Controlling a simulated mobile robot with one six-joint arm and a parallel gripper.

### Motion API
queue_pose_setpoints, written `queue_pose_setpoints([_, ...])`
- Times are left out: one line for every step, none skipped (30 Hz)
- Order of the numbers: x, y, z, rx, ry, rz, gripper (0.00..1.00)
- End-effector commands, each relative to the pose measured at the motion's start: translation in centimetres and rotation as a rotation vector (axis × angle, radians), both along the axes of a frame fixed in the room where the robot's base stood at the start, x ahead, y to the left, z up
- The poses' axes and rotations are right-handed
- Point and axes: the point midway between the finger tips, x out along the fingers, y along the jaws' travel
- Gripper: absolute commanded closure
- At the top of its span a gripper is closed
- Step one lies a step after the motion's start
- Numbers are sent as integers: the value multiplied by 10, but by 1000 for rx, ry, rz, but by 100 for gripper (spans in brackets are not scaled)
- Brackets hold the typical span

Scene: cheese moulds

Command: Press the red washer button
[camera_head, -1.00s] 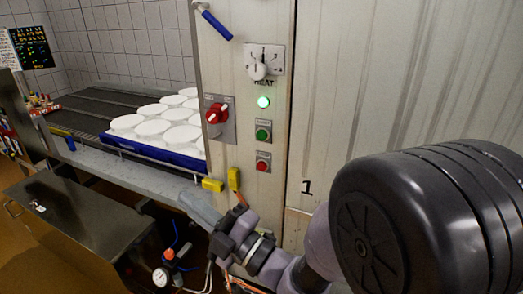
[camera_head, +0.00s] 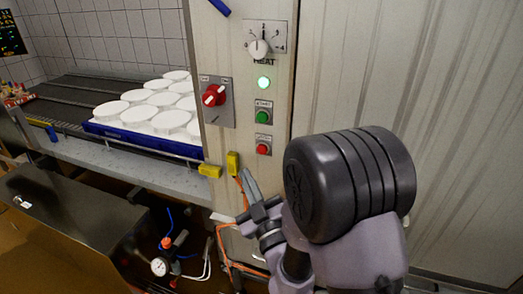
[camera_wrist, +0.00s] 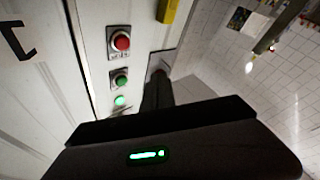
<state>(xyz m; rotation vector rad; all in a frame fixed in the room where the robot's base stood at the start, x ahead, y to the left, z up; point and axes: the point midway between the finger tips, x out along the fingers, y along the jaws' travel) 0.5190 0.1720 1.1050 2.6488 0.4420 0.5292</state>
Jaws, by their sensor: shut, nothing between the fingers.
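The red button (camera_head: 263,149) sits on a small grey plate on the pale cabinet panel, below the green button (camera_head: 263,117) and a lit green lamp (camera_head: 263,83). In the wrist view the red button (camera_wrist: 121,42) is above the green button (camera_wrist: 121,81), upper left of my gripper. My gripper (camera_head: 247,177) is shut and empty. In the head view its fingertips are below and a little left of the red button, apart from it. In the wrist view the fingers (camera_wrist: 158,80) are dark and foreshortened.
A red rotary switch (camera_head: 214,95) and a white heat dial (camera_head: 258,47) are on the same panel. Yellow connectors (camera_head: 232,163) with orange cables hang close to my gripper. A blue tray (camera_head: 100,129) of white moulds rests on the conveyor at left.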

Motion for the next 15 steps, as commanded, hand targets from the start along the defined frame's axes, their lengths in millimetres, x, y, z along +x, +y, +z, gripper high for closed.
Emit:
queue_pose_setpoints([6, -3, 1, 0, 0, -2, 100])
queue_pose_setpoints([10, -5, 1, 0, -1, -3, 100])
queue_pose_setpoints([16, -7, 2, 0, -2, -3, 100])
queue_pose_setpoints([20, -9, 2, -1, -1, -4, 100])
queue_pose_setpoints([25, -10, 2, 0, -1, -2, 100])
queue_pose_setpoints([30, -12, 1, -1, -1, -2, 100])
queue_pose_setpoints([35, -13, 2, 1, -2, -2, 100])
queue_pose_setpoints([39, -15, 2, -1, -1, -2, 100])
queue_pose_setpoints([44, -17, 2, -1, -2, -2, 100])
queue_pose_setpoints([48, -18, 1, -1, -1, -1, 100])
queue_pose_setpoints([52, -20, 3, -1, 1, -2, 100])
queue_pose_setpoints([56, -21, 4, -1, 0, -2, 100])
queue_pose_setpoints([59, -22, 4, -1, 0, -1, 100])
queue_pose_setpoints([62, -23, 4, -1, 0, 0, 100])
queue_pose_setpoints([65, -24, 3, -1, 0, 0, 100])
